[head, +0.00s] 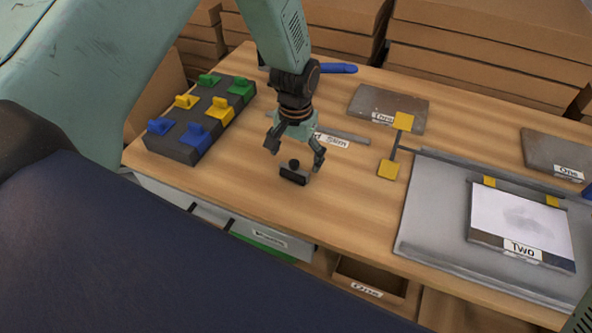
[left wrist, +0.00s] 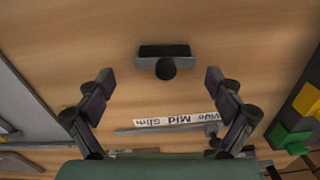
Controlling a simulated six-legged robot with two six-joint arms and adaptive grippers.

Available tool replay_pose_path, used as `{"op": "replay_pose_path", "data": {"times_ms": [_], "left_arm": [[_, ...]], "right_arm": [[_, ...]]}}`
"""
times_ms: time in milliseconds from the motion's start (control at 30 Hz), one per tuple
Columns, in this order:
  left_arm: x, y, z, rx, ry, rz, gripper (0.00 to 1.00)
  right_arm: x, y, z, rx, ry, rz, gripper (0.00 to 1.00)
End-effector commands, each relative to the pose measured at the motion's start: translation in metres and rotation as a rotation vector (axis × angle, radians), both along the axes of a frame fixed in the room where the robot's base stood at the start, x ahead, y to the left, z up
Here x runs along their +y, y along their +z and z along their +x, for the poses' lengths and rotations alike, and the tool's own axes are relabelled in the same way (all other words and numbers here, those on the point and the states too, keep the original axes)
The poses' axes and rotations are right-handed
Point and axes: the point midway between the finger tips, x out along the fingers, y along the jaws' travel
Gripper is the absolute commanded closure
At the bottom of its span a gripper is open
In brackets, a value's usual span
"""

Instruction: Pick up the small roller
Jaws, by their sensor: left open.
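The small roller (head: 293,174) is a black piece with a short bar and a round knob. It lies on the wooden table below my left gripper (head: 295,157), whose fingers are spread and empty. In the left wrist view the roller (left wrist: 164,56) shows beyond and between the open fingertips of the left gripper (left wrist: 158,77), with no finger touching it. My right gripper is not in view.
A dark block with green, yellow and blue knobs (head: 195,132) stands at the left. A labelled strip (head: 342,137) lies behind the roller. A grey tray with a sheet labelled TWO (head: 520,222) is at the right. Bare wood (head: 350,195) lies right of the roller.

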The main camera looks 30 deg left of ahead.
Motion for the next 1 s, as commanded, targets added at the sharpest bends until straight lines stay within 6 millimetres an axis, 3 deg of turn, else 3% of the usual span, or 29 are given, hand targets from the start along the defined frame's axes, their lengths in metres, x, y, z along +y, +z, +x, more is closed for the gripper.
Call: {"op": "replay_pose_path", "data": {"times_ms": [233,567,1000], "left_arm": [[0.003,-0.035,0.004,0.001,-0.001,0.0,0.08],[0.004,-0.041,0.006,0.0,-0.003,0.0,0.08],[0.004,-0.041,0.006,0.0,-0.003,0.0,0.45]], "right_arm": [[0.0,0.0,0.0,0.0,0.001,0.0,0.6],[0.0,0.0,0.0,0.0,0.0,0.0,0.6],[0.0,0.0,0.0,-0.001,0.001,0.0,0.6]]}}
